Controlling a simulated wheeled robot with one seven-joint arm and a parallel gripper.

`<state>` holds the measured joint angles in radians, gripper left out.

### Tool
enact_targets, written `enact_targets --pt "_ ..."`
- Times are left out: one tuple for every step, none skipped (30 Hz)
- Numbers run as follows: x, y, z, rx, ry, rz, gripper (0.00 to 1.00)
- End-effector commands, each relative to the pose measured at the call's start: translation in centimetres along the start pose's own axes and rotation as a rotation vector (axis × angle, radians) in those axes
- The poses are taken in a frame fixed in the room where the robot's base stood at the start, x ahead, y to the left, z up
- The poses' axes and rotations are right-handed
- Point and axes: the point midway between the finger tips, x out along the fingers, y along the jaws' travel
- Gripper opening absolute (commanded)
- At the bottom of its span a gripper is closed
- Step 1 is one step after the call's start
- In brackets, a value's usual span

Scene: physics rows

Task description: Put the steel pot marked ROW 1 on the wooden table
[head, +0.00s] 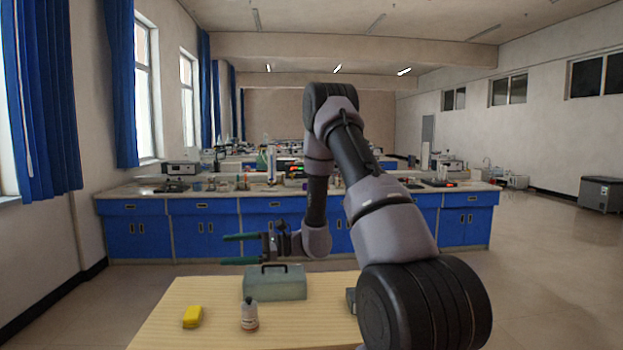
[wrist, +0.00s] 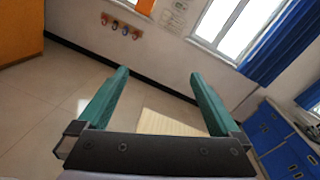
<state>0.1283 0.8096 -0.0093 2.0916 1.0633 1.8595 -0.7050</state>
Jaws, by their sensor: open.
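The wooden table (head: 190,335) stands in front of me at the bottom of the head view. A corner of pale wooden surface (wrist: 165,122) shows between the fingers in the wrist view, probably the same table. My gripper (head: 222,249) is above the table's far part, pointing left, its two green fingers apart and nothing between them. The open fingers also show in the wrist view (wrist: 158,75). I cannot make out a steel pot marked ROW 1 in either view.
A long blue lab bench (head: 190,232) with cluttered top stands beyond. Open floor (head: 540,270) lies at the right.

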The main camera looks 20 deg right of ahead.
Motion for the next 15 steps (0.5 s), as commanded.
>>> enact_targets --pt "0.2 0.4 3.0 -0.055 0.015 0.07 1.0" --pt "0.2 0.9 4.5 -0.083 0.029 0.113 1.0" --pt "0.2 1.7 6.3 -0.121 0.049 0.17 1.0" --pt "0.1 2.2 7.6 -0.15 0.067 0.211 1.0" --pt "-0.1 2.9 8.8 -0.181 0.086 0.251 1.0" --pt "-0.4 3.7 10.4 -0.221 0.113 0.302 1.0" --pt "-0.7 4.3 11.5 -0.253 0.136 0.339 1.0" --pt "-1.0 4.9 12.5 -0.284 0.159 0.375 1.0" --pt "-1.4 5.8 13.9 -0.329 0.193 0.421 1.0" --pt "-1.8 6.4 14.8 -0.361 0.22 0.454 1.0" --pt "-2.2 7.0 15.7 -0.396 0.248 0.486 1.0" --pt "-2.9 7.8 16.8 -0.443 0.288 0.525 1.0" --pt "-3.4 8.4 17.6 -0.477 0.319 0.553 1.0" --pt "-4.0 8.9 18.3 -0.514 0.352 0.579 1.0" --pt "-4.8 9.6 19.2 -0.563 0.397 0.612 1.0"
